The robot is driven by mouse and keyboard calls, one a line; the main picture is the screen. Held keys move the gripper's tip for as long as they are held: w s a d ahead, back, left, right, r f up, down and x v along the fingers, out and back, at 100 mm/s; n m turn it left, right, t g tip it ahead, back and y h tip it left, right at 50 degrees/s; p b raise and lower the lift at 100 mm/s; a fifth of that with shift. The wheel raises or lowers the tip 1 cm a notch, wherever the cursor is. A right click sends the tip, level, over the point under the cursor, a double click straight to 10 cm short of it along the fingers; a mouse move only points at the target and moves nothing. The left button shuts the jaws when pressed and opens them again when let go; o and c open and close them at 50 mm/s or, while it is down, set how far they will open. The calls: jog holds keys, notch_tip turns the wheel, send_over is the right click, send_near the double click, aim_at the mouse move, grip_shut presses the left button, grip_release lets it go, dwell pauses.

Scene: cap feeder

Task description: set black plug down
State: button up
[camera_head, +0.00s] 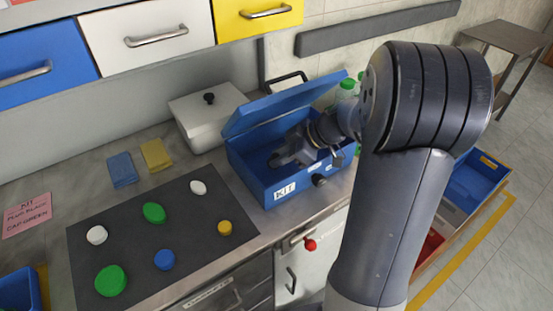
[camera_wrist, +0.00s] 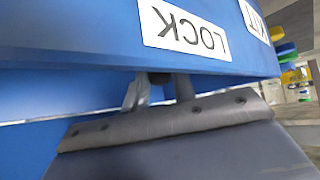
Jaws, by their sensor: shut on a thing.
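My gripper (camera_head: 282,160) is down in the open blue box (camera_head: 248,184), which has a KIT label on its front. In the wrist view, my gripper's two grey fingers (camera_wrist: 158,90) are close together, shut on a small black piece, the black plug (camera_wrist: 158,77). Only a little of the plug shows between the fingertips. The blue box (camera_wrist: 70,55) fills much of the wrist view, with a LOCK label close to the fingers. In the head view the plug cannot be made out, and whether it touches the box floor cannot be told.
The box's lid (camera_head: 285,103) stands raised behind my gripper. A black knob (camera_head: 319,180) sticks out of the box's front. A white lidded container (camera_head: 205,120) stands behind left. A dark mat (camera_head: 145,205) holds several coloured caps. Blue and yellow sponges (camera_head: 122,169) lie left.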

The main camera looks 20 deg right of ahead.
jog(key=shift+w+a+r+g+h+p, duration=0.3)
jog(key=shift+a+r+g+h+p, duration=0.3)
jog(key=shift+h+p, duration=0.6)
jog(key=shift+d+f, duration=0.1)
jog(key=shift+f, duration=1.6)
jog(key=shift+f+b, duration=0.1)
jog(key=shift+b, duration=0.25)
jog(key=o, duration=1)
jog(key=v, duration=1.2)
